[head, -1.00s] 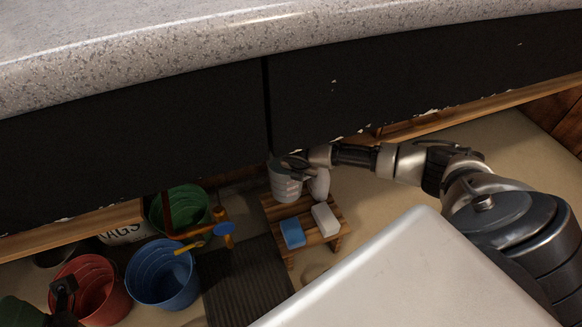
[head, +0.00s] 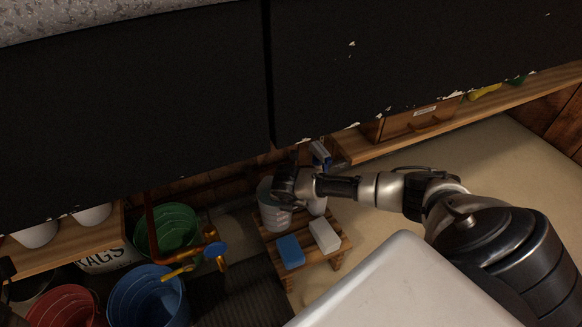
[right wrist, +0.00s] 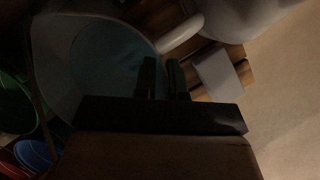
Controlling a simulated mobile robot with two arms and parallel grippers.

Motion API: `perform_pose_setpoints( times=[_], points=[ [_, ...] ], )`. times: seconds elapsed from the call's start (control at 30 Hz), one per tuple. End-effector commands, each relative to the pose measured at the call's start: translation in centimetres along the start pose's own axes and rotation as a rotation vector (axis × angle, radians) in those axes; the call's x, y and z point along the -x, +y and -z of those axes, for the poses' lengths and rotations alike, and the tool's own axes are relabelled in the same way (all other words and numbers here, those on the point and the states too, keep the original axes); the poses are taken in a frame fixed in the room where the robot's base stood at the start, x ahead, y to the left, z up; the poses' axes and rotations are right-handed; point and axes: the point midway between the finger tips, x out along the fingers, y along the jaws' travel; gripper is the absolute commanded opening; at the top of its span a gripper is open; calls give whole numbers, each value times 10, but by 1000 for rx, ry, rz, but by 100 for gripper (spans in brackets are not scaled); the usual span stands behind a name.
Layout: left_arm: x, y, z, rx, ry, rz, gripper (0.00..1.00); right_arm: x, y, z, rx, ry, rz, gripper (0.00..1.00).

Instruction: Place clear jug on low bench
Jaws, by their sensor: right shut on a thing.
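The clear jug (head: 272,217) is at the back left of the low wooden bench (head: 318,259), upright or nearly so. I cannot tell whether its base touches the slats. My right gripper (head: 284,187) is shut at the jug's upper part, by its rim. In the right wrist view the jug's wide mouth (right wrist: 105,62) lies just beyond the dark fingers (right wrist: 163,80). A small dark part at the left edge of the head view may be my left gripper (head: 7,270); its jaws are not clear.
A blue block (head: 290,252) and a white block (head: 324,236) lie on the bench. A white container (head: 317,205) stands behind them. Green (head: 167,232) and blue (head: 148,297) buckets and a pipe with a blue-handled tap are left. Dark counter panels hang above.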

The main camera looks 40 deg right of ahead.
Motion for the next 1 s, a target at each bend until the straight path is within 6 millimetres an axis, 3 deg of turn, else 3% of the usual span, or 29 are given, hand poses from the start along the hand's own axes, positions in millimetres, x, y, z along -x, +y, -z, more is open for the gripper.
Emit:
perform_pose_setpoints(
  times=[0.27,0.3,0.47,0.77,0.87,1.0],
  points=[
    [-1,0,0,0,-1,1,43,1,1,-2,-2,-3,-4,0],
    [-1,0,0,0,-1,1,43,0,1,-1,-2,-3,-4,14],
    [-1,0,0,0,-1,0,43,0,1,-1,-1,-2,-2,36],
    [0,0,0,1,-1,0,43,2,0,-1,-1,-1,-1,36],
    [-7,0,1,1,4,1,43,12,0,-2,0,-1,0,36],
    [3,0,3,7,-60,23,43,36,0,-3,0,-1,-1,36]
  ],
)
